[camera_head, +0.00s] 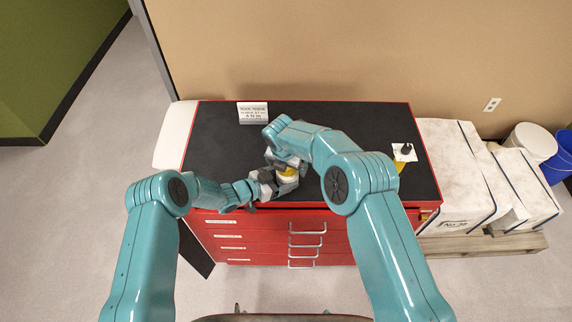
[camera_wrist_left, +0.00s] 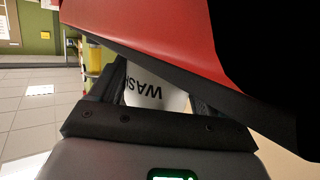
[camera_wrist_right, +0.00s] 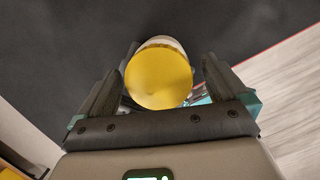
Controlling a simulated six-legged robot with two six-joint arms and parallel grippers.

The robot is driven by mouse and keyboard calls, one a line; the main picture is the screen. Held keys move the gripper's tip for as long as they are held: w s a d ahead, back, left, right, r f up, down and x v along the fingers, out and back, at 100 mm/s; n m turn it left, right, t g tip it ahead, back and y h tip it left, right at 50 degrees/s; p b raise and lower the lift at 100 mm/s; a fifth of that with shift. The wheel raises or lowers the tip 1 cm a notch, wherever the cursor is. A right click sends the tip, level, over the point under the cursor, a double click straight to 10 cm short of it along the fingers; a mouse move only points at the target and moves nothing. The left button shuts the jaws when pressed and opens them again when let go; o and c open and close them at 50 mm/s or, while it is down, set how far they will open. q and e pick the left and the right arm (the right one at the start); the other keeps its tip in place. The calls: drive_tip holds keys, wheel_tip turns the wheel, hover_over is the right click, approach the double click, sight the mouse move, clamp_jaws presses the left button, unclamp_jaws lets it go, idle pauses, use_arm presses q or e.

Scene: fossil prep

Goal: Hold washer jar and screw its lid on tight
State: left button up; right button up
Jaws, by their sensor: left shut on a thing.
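The washer jar (camera_head: 287,180) is white and stands near the front middle of the black bench top. Its lettering shows upside down in the left wrist view (camera_wrist_left: 150,92). A yellow lid (camera_wrist_right: 159,78) covers the jar's top; whether it is seated tight cannot be told. My left gripper (camera_head: 272,188) is shut on the jar's side from the left. My right gripper (camera_wrist_right: 160,85) points down from above, its fingers on either side of the lid with narrow gaps, so it looks open. In the head view it partly hides the lid (camera_head: 287,171).
A printed sign (camera_head: 253,112) stands at the back left of the bench top (camera_head: 220,150). A white card (camera_head: 404,152) with a dark object and something yellow lies at the right. Red drawers (camera_head: 260,240) with handles are in front. Wrapped white blocks (camera_head: 455,170) stand right.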

use_arm(q)
drive_tip(key=shift+d, duration=0.15)
use_arm(e)
drive_tip(key=shift+d, duration=0.1)
drive_tip(key=v, duration=0.2)
drive_tip(key=w+v, duration=0.1)
drive_tip(key=v, duration=0.4)
drive_tip(key=shift+w+d+r, duration=0.15)
drive_tip(key=shift+w+d, duration=0.1)
drive_tip(key=shift+w, duration=0.05)
use_arm(q)
drive_tip(key=o, duration=1.7)
drive_tip(key=v, duration=1.2)
drive_tip(key=shift+s+r, duration=0.1)
